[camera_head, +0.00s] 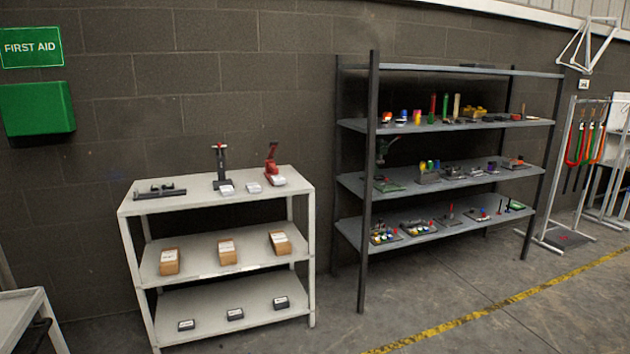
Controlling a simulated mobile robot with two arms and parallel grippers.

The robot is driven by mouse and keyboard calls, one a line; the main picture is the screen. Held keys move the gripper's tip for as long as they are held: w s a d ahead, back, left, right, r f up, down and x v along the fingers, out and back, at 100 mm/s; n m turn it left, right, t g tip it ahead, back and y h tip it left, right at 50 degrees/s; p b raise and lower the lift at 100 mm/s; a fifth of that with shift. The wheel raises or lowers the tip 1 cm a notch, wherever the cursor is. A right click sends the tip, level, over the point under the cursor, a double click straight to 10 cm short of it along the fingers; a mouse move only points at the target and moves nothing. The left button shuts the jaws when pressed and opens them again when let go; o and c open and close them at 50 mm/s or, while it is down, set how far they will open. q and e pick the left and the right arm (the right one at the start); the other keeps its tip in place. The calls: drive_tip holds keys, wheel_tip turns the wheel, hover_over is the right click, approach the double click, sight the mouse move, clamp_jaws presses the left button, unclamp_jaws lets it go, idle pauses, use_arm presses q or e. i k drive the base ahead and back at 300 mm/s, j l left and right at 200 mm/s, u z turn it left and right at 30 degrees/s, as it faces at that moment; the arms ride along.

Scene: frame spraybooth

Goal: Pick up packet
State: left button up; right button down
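Several items could be the packet, and I cannot tell which one is meant. On the top shelf of the white rack (190,196) lie small white packet-like items (253,188), one of them (227,190) in front of a dark stand tool. On its middle shelf stand three brown packages with white labels, at left (169,262), centre (227,252) and right (279,243). On its bottom shelf lie three small dark boxes with pale labels (235,314). Neither of my grippers is in view.
A grey shelving unit (445,124) with many small tools and parts stands right of the white rack. A pale table corner (22,312) is at the lower left. Concrete floor (470,290) with a yellow line (500,306) lies open in front.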

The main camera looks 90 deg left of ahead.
sight(278, 180)
drive_tip(key=u, duration=3.05)
drive_tip(key=i+l, duration=0.3)
drive_tip(key=i, duration=0.15)
drive_tip(key=u, duration=0.05)
